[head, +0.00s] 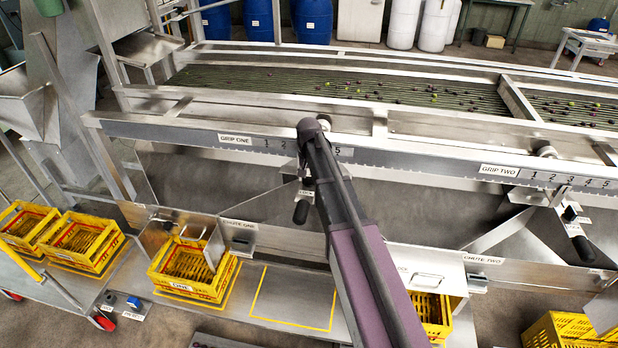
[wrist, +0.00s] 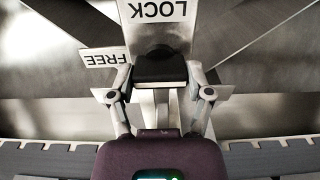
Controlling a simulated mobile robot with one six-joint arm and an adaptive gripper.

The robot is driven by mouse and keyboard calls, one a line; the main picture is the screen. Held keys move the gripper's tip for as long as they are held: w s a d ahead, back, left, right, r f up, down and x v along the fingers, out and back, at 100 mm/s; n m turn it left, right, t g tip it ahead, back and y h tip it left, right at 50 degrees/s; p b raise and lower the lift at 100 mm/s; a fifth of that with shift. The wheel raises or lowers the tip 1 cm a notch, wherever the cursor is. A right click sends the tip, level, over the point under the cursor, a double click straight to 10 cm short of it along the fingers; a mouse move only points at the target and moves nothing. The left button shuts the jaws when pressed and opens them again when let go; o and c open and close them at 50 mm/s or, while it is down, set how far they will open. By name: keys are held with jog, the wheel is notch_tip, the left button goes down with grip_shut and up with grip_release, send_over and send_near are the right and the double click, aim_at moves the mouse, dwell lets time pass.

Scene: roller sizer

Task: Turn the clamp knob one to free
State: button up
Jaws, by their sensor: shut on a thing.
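Clamp knob one (wrist: 160,70) is a black block between my fingertips in the wrist view. My gripper (wrist: 161,76) is shut on it, with one finger against each side. A white LOCK label (wrist: 158,10) lies beyond the knob and a FREE label (wrist: 104,59) lies to its left, both upside down in this view. I cannot tell which label the knob points to. In the head view my arm hides the knob, below the GRIP ONE scale (head: 235,139). A black handle (head: 300,212) hangs just below there.
The GRIP TWO scale (head: 500,171) and its black handle (head: 584,249) are to the right. The roller bed (head: 330,88) with small fruit runs behind the rail. Chutes and yellow crates (head: 190,291) stand below. Slanted metal plates surround the knob.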

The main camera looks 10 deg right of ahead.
jog(key=o, duration=1.1)
jog(key=shift+o, duration=0.2)
jog(key=shift+m, duration=0.3)
